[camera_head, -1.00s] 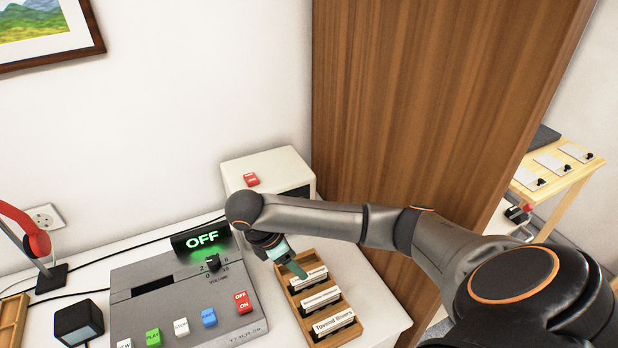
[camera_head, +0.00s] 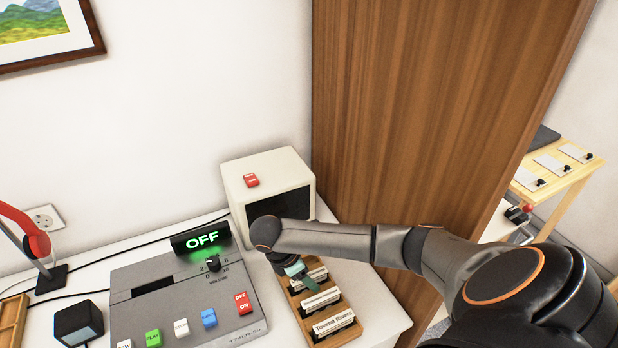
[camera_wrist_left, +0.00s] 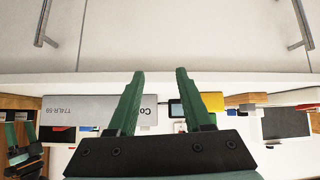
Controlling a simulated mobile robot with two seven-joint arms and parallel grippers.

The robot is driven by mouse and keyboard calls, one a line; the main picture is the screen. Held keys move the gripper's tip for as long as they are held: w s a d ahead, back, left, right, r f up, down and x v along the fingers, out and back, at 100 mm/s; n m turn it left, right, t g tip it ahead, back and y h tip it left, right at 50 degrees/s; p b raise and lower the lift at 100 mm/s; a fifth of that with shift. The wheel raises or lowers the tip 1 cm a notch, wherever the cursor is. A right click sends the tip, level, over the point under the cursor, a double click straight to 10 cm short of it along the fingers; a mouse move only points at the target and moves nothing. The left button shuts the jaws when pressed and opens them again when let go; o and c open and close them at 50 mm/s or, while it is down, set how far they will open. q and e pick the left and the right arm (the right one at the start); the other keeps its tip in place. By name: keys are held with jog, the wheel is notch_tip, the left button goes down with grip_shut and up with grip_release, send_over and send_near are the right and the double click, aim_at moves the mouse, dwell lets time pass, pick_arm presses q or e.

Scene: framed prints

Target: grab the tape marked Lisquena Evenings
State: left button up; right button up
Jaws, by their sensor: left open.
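A wooden rack (camera_head: 296,312) holds three labelled tapes. The front tape (camera_head: 333,324) reads "Tovend Rivers". The labels of the middle tape (camera_head: 320,299) and the back tape (camera_head: 316,275) are too small to read, so I cannot tell which is Lisquena Evenings. My right gripper (camera_head: 302,279), with green fingers, is over the back end of the rack and partly covers the back tape. Whether it is open or touches a tape is unclear. My left gripper (camera_wrist_left: 159,72) is open and empty in the left wrist view; it is outside the head view.
A grey player (camera_head: 185,300) with coloured buttons and a lit OFF display (camera_head: 202,239) stands left of the rack. A white box with a dark screen (camera_head: 262,180) is behind the rack. A wooden panel (camera_head: 430,100) rises behind my right arm. A black cube (camera_head: 78,322) sits at left.

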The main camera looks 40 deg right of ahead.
jog(key=shift+f, duration=0.25)
dwell(0.3)
grip_shut()
dwell(0.5)
